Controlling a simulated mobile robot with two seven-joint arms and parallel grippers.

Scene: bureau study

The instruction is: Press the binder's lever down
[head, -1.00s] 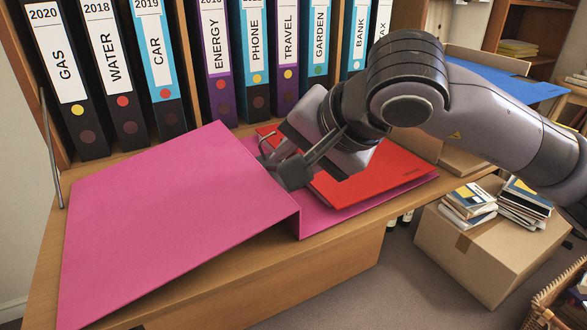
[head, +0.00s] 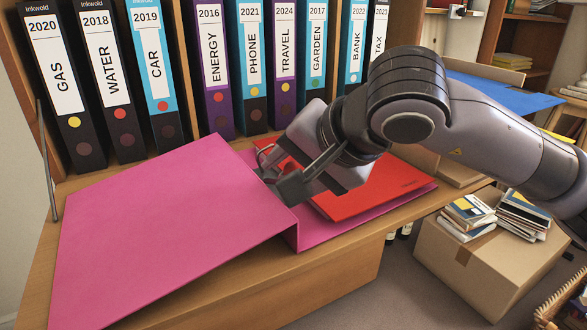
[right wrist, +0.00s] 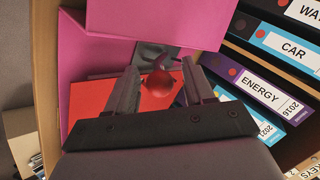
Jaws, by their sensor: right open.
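The pink binder (head: 165,225) lies open on the wooden desk, its cover tilted up at the left. A red sheet or folder (head: 365,195) lies on its right half. My right gripper (head: 282,180) is open over the binder's middle, beside the spine. Part of a metal ring (head: 264,157) shows by its fingers. In the right wrist view, a grey metal plate (right wrist: 150,54) shows ahead of the fingers. A dark red rounded piece (right wrist: 161,87) lies between them, perhaps the lever's end. Contact cannot be told. The arm and fingers hide much of the mechanism. My left gripper is out of view.
Labelled binders, such as GAS (head: 62,85) and PHONE (head: 251,70), stand in a row behind the pink binder, close to the gripper. A cardboard box (head: 475,265) with books stands on the floor at the right. Bare desk (head: 215,290) shows in front.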

